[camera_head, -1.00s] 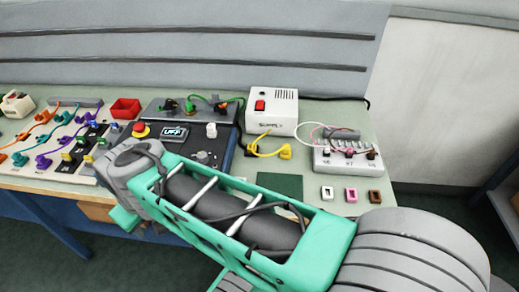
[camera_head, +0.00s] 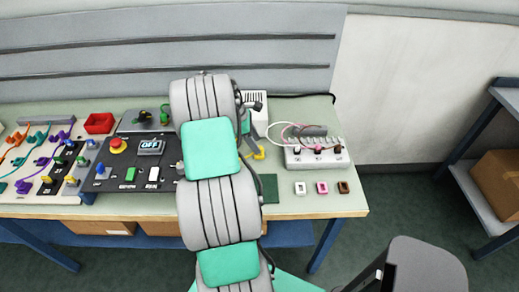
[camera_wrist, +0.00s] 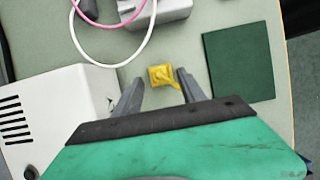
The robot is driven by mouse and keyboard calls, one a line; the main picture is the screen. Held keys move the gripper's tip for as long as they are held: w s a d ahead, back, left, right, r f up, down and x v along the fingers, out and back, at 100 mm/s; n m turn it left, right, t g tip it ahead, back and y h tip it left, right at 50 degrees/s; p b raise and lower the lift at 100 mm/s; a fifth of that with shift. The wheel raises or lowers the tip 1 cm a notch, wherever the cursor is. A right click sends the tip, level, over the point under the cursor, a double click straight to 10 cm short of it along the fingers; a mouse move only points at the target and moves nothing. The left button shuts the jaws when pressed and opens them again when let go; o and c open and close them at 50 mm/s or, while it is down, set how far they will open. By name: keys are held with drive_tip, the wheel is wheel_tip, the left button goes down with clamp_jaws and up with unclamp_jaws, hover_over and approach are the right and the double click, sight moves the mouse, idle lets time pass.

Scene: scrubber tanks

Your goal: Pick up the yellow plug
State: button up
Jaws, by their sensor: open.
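The yellow plug (camera_wrist: 163,76) lies on the pale green bench top in the wrist view, with its short yellow lead beside it. My gripper (camera_wrist: 160,77) is open, with one grey finger on each side of the plug at the fingertips. I cannot tell whether either finger touches it or how far above the bench they are. In the head view the yellow plug (camera_head: 259,153) shows just right of my arm, partly covered.
The white supply box (camera_wrist: 62,115) stands close to the left finger. A dark green mat (camera_wrist: 239,64) lies right of the plug. A grey socket block (camera_head: 317,155) with pink and white leads stands nearby. Small white, pink and brown pieces (camera_head: 322,188) lie near the bench's front edge.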

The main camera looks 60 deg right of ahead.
drive_tip(key=x, duration=0.2)
drive_tip(key=shift+s+d+f, duration=0.15)
drive_tip(key=shift+f, duration=0.25)
clamp_jaws()
